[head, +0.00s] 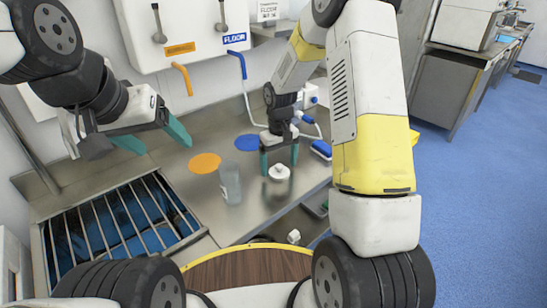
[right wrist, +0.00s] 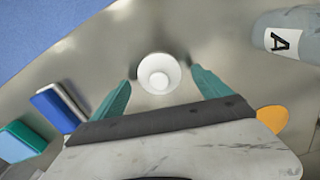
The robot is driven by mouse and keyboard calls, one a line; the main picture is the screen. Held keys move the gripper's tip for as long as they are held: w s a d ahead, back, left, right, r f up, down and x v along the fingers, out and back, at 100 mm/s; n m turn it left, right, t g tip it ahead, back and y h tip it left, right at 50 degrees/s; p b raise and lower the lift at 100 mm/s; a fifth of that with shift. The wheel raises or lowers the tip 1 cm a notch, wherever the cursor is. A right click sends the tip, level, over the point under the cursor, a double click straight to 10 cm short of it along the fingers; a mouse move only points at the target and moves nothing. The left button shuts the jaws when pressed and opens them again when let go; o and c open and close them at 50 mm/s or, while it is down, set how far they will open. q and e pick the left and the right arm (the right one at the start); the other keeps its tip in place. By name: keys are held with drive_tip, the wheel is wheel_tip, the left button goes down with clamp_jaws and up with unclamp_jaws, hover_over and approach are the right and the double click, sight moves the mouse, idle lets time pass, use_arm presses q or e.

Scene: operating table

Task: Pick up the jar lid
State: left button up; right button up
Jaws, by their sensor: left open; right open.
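The round white jar lid (head: 280,172) with a raised knob lies on the steel counter. It also shows in the right wrist view (right wrist: 159,73), near the middle and roughly between the fingertips. My right gripper (head: 279,161) is open with teal fingers pointing down over the lid; I cannot tell if either finger touches it. A grey translucent jar (head: 230,182) stands to the left of the lid. It shows in the right wrist view (right wrist: 288,35) with an "A" label. My left gripper (head: 154,138) is open and empty, raised at the left.
An orange disc (head: 204,163) and a blue disc (head: 246,142) lie on the counter behind the jar. A blue-and-white block (head: 321,149) lies to the right of the lid. A barred sink opening (head: 110,222) is at the front left. A small white object (head: 293,237) is below the counter edge.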

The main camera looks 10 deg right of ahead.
drive_tip(key=shift+f, duration=0.7)
drive_tip(key=c, duration=1.4)
drive_tip(key=shift+r, duration=0.1)
